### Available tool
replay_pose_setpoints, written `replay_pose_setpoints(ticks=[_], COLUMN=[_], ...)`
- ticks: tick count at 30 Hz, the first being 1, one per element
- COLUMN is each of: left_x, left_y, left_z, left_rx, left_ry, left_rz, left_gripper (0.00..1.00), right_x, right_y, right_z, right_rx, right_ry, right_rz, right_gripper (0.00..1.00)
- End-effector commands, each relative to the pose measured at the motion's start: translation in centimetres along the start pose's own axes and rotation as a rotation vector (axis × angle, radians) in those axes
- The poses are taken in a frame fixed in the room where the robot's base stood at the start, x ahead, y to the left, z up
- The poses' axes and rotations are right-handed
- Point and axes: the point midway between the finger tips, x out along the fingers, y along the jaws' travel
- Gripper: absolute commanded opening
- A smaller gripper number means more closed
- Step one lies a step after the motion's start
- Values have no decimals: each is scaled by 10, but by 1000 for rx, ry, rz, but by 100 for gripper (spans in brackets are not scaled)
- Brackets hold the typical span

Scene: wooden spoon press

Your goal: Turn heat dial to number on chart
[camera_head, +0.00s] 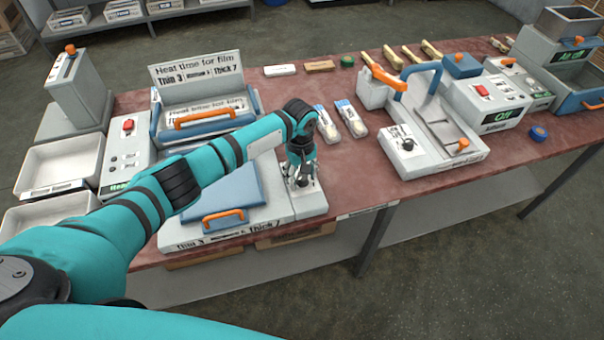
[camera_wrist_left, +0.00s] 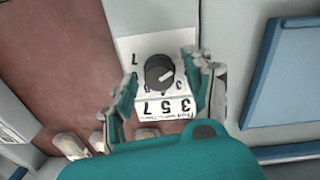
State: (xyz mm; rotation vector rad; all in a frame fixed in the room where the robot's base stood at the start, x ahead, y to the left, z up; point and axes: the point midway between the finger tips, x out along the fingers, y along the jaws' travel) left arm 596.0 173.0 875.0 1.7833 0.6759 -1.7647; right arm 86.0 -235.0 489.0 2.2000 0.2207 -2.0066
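The heat dial (camera_wrist_left: 159,73) is a black round knob with a pale pointer line, on a white plate with printed numbers; 3, 5 and 7 are readable in the left wrist view. Which number the pointer marks I cannot tell. My left gripper (camera_wrist_left: 168,92) is open, with one finger on each side of the dial and gaps between fingers and knob. In the head view my left gripper (camera_head: 302,180) points down over the front right corner of the blue-lidded sealer, mostly hiding the dial. The chart (camera_head: 197,70) reads "Heat time for film", Thin 3, Thick 7; its middle entry is too small to read.
A white press with a blue handle (camera_head: 436,137) stands right of the sealer. Two small packs (camera_head: 350,119) lie between them. A control box with a red switch (camera_head: 127,150) stands left. The red table (camera_head: 345,187) is bare near its front edge, right of my gripper.

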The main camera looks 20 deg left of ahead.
Motion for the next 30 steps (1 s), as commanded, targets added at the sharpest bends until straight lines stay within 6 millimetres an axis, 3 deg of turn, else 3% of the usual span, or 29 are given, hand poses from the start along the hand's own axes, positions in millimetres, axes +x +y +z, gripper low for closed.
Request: replay_pose_setpoints(ticks=[1,12,22,30], left_x=[0,-1,-2,-2], left_y=[0,0,0,0], left_z=[0,0,0,0], left_rx=[0,0,49,224], left_ry=[0,0,-2,-8], left_rz=[0,0,0,-1], left_gripper=[45,0,0,0], right_x=[0,0,-4,-14], right_y=[-1,-1,-1,-1], right_z=[0,0,0,-1], right_rx=[0,0,0,0], right_ry=[0,0,0,0], right_rz=[-1,-2,-1,-1], right_gripper=[40,40,40,40])
